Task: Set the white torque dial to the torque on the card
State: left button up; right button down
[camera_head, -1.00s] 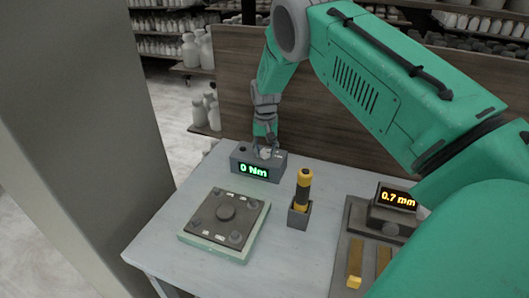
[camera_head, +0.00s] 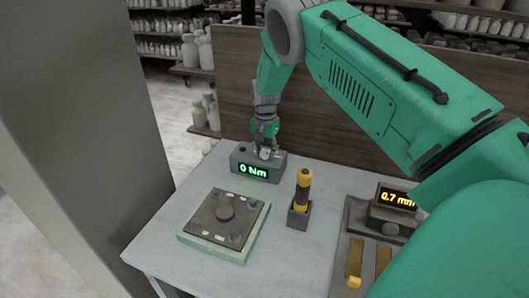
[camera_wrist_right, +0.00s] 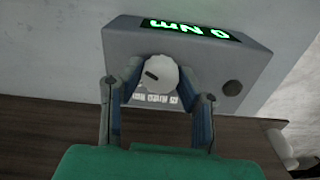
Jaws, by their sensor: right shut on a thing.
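The white torque dial (camera_wrist_right: 160,83) sits on a grey control box (camera_head: 243,165); a dark mark shows on its face in the right wrist view. The box's green display (camera_head: 253,170) reads 0 Nm. My right gripper (camera_wrist_right: 160,88) is shut on the dial, with one finger at each side. In the head view the right gripper (camera_head: 265,150) hangs down over the box and partly hides the dial. Small white labels on the box lie by the dial, too small to read. I cannot make out a torque card. My left gripper is not in view.
A yellow-and-black tool (camera_head: 304,188) stands in a dark holder (camera_head: 298,216). A dark plate (camera_head: 212,223) with a central knob lies in front of the box. A gauge (camera_head: 397,199) reading 0.7 mm stands at the right. A wooden panel (camera_head: 340,120) stands behind the table.

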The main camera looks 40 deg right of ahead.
aim_at(265, 150)
jog(key=shift+w+d+r, duration=0.1)
jog(key=shift+w+r, duration=0.15)
jog(key=c, duration=1.4)
grip_release()
jog(key=shift+o, duration=1.1)
jog(key=shift+s+f, duration=0.1)
jog(key=shift+f, duration=0.05)
notch_tip(265, 150, up, 12)
jog(key=shift+f, duration=0.1)
